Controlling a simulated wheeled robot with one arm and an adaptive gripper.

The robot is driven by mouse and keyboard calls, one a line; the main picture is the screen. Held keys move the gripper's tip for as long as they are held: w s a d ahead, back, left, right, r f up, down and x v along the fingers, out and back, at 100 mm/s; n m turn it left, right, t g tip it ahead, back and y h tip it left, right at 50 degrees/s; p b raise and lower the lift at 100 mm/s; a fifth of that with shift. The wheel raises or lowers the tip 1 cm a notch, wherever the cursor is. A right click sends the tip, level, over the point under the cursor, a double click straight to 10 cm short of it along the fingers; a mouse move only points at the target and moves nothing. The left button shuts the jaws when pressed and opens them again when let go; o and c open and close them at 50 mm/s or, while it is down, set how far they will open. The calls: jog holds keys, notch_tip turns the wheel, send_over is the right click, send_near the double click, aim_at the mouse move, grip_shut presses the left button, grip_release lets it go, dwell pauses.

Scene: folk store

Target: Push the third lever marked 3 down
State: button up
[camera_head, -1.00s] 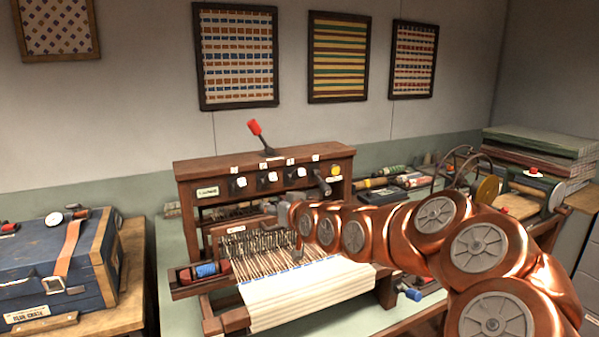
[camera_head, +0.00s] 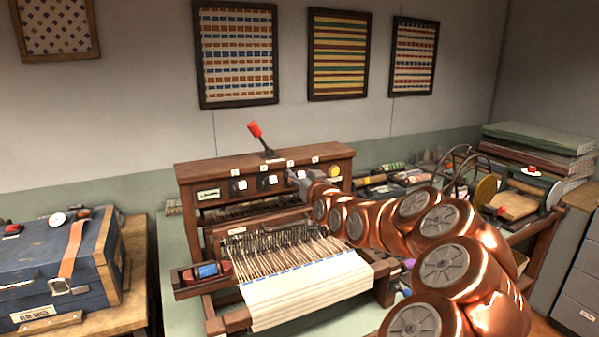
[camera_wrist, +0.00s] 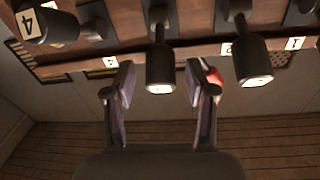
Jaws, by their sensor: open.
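A wooden loom has a row of dark levers with pale end faces on its upper front. In the wrist view my gripper (camera_wrist: 159,78) is open. Its two fingers stand either side of the middle lever (camera_wrist: 160,58), with visible gaps. That lever's own number is not readable. A lever with a 4 on its end (camera_wrist: 45,24) is to its left, and another lever (camera_wrist: 249,60) to its right. Number plates 4 (camera_wrist: 104,62) and 1 (camera_wrist: 294,43) show on the beam. In the head view my gripper (camera_head: 304,180) is at the right-hand levers and hides part of them.
A red-tipped handle (camera_head: 256,131) rises from the loom top. A yellow button (camera_head: 334,171) is right of the levers. Warp threads and white cloth (camera_head: 305,290) lie below. A blue case (camera_head: 55,260) stands at the left.

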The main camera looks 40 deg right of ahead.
jog(key=shift+w+d, duration=0.2)
jog(key=shift+w, duration=0.35)
grip_shut()
dwell(0.5)
